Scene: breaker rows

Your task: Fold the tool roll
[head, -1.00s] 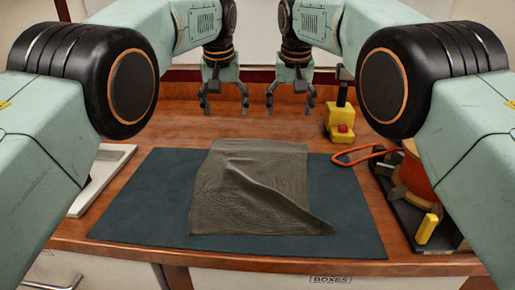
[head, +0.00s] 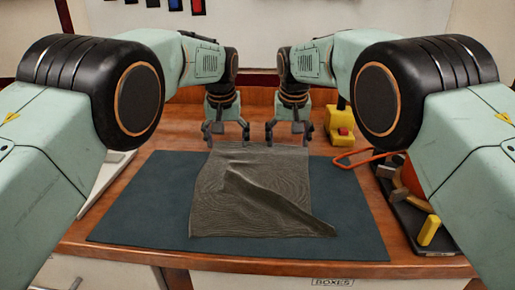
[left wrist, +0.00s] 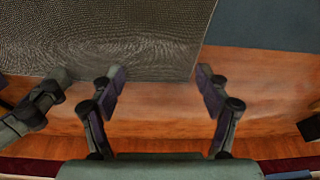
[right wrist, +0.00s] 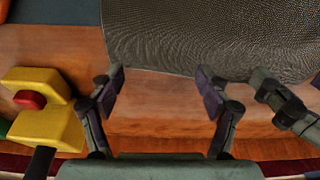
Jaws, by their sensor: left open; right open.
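The tool roll (head: 250,195) is a grey-brown ribbed cloth lying spread on a dark blue mat (head: 140,215). A ridge crosses its middle, and its near right corner juts out to the right. My left gripper (head: 227,138) is open and empty at the cloth's far edge, near its left corner. My right gripper (head: 287,138) is open and empty at the same edge, near its right corner. In the left wrist view the cloth (left wrist: 110,40) ends near the open fingers. In the right wrist view the cloth (right wrist: 210,35) ends near the fingers too. Contact cannot be told.
A yellow block with a red button (head: 340,125) stands at the back right. An orange loop (head: 362,158) and a black tray (head: 405,215) with a hammer (head: 408,192) and a yellow piece (head: 429,230) lie right. A pale tray (head: 105,185) is at the left.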

